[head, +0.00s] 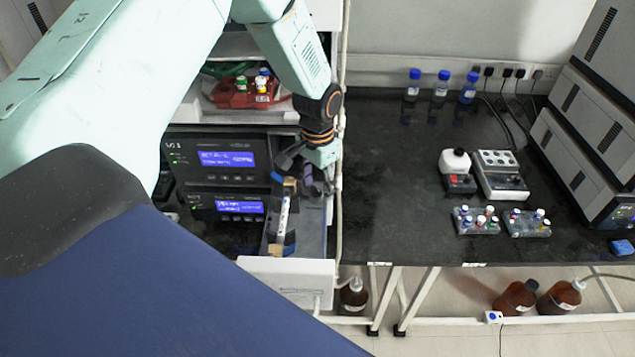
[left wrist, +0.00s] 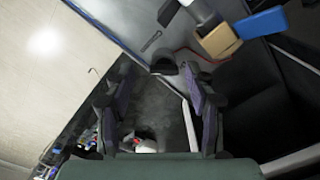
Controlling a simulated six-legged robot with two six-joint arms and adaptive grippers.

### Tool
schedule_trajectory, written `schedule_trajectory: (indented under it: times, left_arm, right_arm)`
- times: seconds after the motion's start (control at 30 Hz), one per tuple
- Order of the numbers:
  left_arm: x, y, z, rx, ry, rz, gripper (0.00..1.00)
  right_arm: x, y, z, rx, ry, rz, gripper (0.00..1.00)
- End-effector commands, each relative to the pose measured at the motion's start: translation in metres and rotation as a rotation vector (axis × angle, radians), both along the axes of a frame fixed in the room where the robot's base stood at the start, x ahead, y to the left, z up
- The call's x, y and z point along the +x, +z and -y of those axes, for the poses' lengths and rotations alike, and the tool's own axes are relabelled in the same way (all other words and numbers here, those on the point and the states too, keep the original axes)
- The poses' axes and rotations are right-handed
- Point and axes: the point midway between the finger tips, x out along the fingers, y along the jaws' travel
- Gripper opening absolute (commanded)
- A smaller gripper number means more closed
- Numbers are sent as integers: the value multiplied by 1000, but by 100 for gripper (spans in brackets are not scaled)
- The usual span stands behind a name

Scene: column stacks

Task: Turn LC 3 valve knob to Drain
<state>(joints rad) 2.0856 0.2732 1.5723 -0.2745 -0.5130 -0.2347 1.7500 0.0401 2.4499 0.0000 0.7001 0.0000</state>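My left gripper (head: 305,180) is in front of the instrument stack's right side, by a module with a white column (head: 283,215). In the left wrist view the left gripper (left wrist: 161,78) has its two dark fingers apart, with nothing held between them. A small black rounded piece (left wrist: 164,67), possibly the valve knob, sits on a grey panel (left wrist: 140,22) just beyond the fingertips. It does not look gripped; I cannot tell whether a finger touches it. No LC 3 or Drain label is readable. My right gripper is not in view.
Modules with lit blue displays (head: 227,158) stand left of my left gripper. A tan block (left wrist: 218,42) and a blue block (left wrist: 262,23) are close by. The black bench (head: 390,200) at right holds blue-capped bottles (head: 440,85) and vial racks (head: 478,220); brown bottles (head: 515,298) stand below.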

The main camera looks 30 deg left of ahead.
Motion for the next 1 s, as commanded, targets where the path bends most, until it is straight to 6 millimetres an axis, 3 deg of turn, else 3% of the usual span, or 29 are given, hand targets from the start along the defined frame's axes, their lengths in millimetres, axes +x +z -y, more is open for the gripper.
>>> schedule_trajectory:
  times: [0.63,1.0]
  left_arm:
    - [1,0,0,0,1,2,0]
    - [1,1,0,0,75,3,0]
  right_arm:
    - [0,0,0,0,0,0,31]
    - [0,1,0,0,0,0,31]
